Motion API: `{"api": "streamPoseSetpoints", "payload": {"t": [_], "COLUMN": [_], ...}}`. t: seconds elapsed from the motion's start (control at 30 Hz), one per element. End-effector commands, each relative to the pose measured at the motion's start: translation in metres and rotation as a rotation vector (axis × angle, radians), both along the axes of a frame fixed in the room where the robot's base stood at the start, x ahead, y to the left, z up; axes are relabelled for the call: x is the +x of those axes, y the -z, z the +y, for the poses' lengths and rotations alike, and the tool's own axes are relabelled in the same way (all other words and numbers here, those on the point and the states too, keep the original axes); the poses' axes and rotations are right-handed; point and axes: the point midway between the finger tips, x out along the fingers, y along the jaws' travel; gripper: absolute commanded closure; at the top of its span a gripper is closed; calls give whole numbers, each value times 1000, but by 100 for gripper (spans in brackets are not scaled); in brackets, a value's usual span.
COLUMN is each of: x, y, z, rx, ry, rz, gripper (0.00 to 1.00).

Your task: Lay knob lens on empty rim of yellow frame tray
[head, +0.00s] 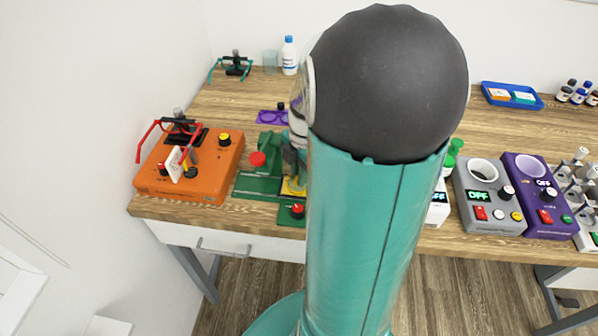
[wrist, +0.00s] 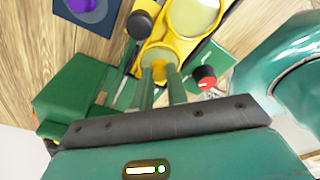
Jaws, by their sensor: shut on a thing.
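The yellow frame tray (wrist: 183,50) is at the top middle of the wrist view, with a large pale round opening or lens (wrist: 195,14) at its upper end. A small yellow part of it shows beside my arm in the head view (head: 293,187). My gripper (wrist: 160,68) reaches down over the tray's lower end. Its two green fingers are shut on a small yellow knob, which I take as the knob lens (wrist: 159,70).
A black round knob (wrist: 140,25) stands close to the tray. A green stand (wrist: 75,95) and a red button (wrist: 205,77) flank it. An orange box (head: 190,170) with red glasses is at left. A purple tray (head: 272,117) lies behind. My arm hides the middle.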

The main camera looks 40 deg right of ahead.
Motion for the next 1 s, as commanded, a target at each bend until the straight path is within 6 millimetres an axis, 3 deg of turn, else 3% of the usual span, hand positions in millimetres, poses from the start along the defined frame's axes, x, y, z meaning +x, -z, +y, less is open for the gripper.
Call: {"api": "streamPoseSetpoints", "payload": {"t": [0.47,0.5,0.63,0.83,0.9,1.0], "x": [0,0,0,0,0,0], "y": [5,6,5,5,5,5], "z": [0,0,0,0,0,0], "rx": [1,0,0,0,0,0], "ry": [0,0,0,0,0,0], "rz": [1,1,0,0,0,0], "gripper": [100,83,59,59,45,45]}}
